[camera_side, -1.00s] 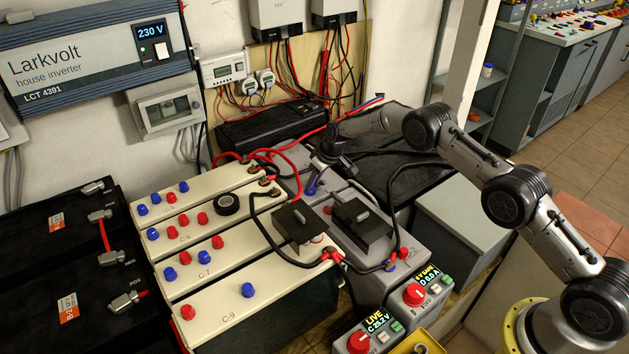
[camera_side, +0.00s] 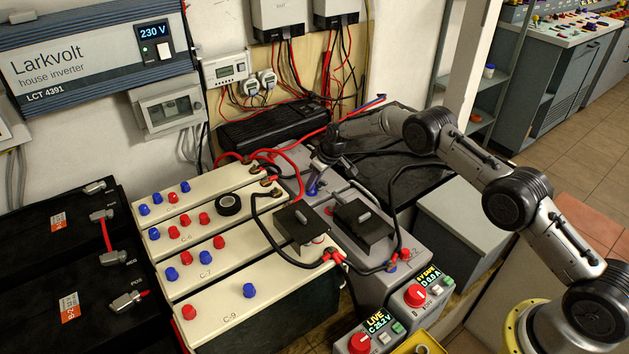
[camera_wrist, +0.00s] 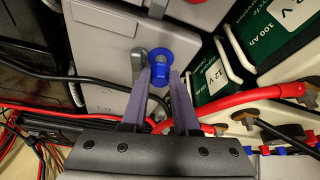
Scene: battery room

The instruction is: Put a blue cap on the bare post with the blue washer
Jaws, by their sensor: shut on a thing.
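My gripper (camera_side: 316,184) is over the far part of the grey battery (camera_side: 365,287), its jaws pointing down. Its fingers (camera_wrist: 161,85) are closed on a blue cap, which shows as a small blue piece (camera_side: 312,191) under the jaws.
Cream batteries (camera_side: 237,307) with loose red and blue caps (camera_side: 249,290) and a black tape roll (camera_side: 228,204) are at left. Two black covers (camera_side: 362,222) stand near the gripper. Red and black cables (camera_wrist: 230,103) run close to the fingers.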

